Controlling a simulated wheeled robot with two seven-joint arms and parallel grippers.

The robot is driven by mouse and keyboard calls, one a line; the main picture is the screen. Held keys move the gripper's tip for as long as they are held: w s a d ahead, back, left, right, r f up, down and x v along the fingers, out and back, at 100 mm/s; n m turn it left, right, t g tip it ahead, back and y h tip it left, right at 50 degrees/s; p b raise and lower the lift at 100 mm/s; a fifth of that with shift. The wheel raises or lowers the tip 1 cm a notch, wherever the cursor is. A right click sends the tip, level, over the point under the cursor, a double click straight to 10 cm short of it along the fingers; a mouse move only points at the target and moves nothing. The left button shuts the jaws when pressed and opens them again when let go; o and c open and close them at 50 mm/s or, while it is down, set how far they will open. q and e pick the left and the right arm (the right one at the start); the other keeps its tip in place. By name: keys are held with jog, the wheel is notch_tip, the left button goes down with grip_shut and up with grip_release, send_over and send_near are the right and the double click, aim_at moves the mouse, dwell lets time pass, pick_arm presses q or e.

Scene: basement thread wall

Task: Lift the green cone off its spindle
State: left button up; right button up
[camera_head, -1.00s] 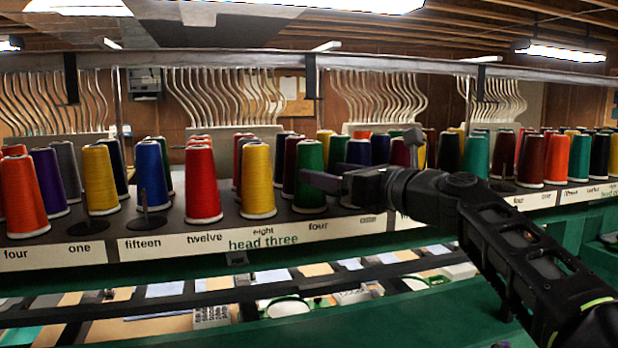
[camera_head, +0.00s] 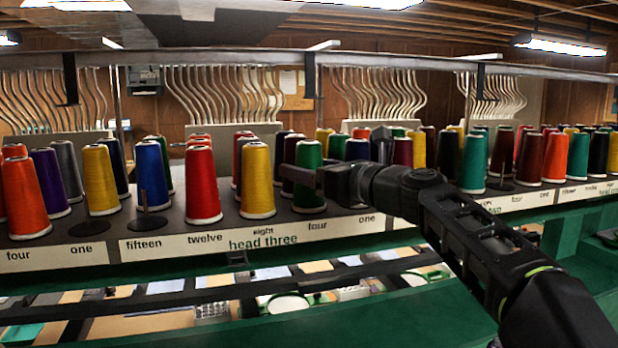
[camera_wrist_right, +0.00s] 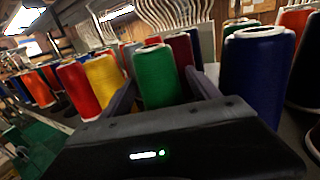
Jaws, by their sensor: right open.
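The green cone (camera_head: 309,193) stands upright on the rack above the label "four", right of a yellow cone (camera_head: 257,180). My right gripper (camera_head: 302,174) comes in from the right at the cone's mid height, and one finger crosses its near face. In the right wrist view the green cone (camera_wrist_right: 156,80) stands between the two spread fingers of my right gripper (camera_wrist_right: 163,92). A gap shows on the cone's left side; whether the right finger touches it I cannot tell. The spindle is hidden inside the cone. My left gripper is not in view.
A dark blue cone (camera_wrist_right: 254,75) stands close on the right of my gripper in the wrist view. A red cone (camera_head: 202,186) and dark red cones stand nearby. A rail (camera_head: 420,62) runs above the rack. A bare spindle (camera_head: 145,205) stands at left.

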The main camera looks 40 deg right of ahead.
jog(key=shift+c, duration=0.2)
grip_shut()
dwell(0.8)
